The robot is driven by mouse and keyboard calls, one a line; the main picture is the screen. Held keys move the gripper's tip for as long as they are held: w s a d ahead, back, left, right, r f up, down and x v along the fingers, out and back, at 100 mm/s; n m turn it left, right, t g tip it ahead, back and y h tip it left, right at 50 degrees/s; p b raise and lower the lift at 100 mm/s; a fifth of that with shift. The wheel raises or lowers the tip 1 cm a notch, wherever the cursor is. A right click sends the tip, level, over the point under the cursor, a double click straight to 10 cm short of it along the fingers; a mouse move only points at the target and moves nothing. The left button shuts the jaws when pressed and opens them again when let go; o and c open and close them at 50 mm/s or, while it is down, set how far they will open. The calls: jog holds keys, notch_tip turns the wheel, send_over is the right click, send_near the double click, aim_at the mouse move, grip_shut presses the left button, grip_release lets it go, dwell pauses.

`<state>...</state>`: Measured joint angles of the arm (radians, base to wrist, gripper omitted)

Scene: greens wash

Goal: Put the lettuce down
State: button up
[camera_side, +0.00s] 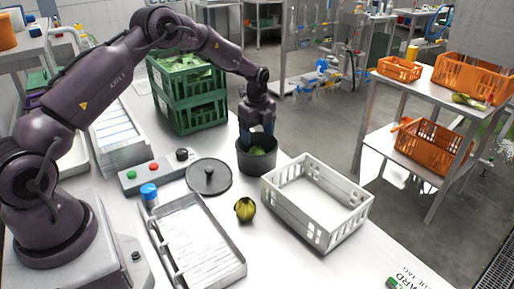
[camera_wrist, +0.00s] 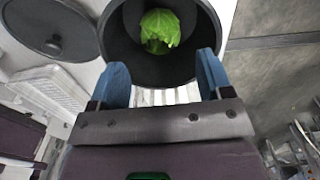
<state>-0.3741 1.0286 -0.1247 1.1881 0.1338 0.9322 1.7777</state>
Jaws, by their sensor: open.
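The lettuce (camera_wrist: 160,30) is a bright green leafy piece lying inside a dark round pot (camera_side: 257,160). The fingers appear apart from the lettuce in the wrist view. The pot's dark wall (camera_wrist: 205,45) surrounds the lettuce there.
A black lid (camera_side: 209,177) lies left of the pot. An empty white crate (camera_side: 318,202) stands to its right. Green crates (camera_side: 188,92) of greens are stacked behind. A yellow-green round item (camera_side: 245,209) and a slotted tray (camera_side: 196,243) are in front.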

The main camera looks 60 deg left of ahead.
aim_at(257, 147)
notch_tip(257, 147, up, 5)
jog(key=shift+f, duration=0.2)
jog(key=s+d+r+n+t, duration=0.1)
jog(key=s+d+r+n, duration=0.25)
jog(key=r, duration=0.25)
jog(key=s+d+r+n+t+y, duration=0.1)
jog(key=s+d+r+n, duration=0.2)
jog(key=r, duration=0.4)
jog(key=s+d+r+n+t, duration=0.1)
jog(key=s+d+r+n, duration=0.15)
jog(key=s+r, duration=0.3)
jog(key=s+d+n+t, duration=0.1)
jog(key=s+d+n, duration=0.1)
jog(key=s, duration=0.4)
jog(key=s+d+r+n, duration=0.1)
jog(key=s+d+n, duration=0.1)
jog(key=s+n, duration=0.2)
jog(key=s+d+r+n+t+h, duration=0.1)
jog(key=s+d+n, duration=0.1)
jog(key=s, duration=0.6)
jog(key=shift+s+d+r+n+t, duration=0.25)
jog(key=shift+s+d+n+t, duration=0.05)
jog(key=shift+s+d+n, duration=0.1)
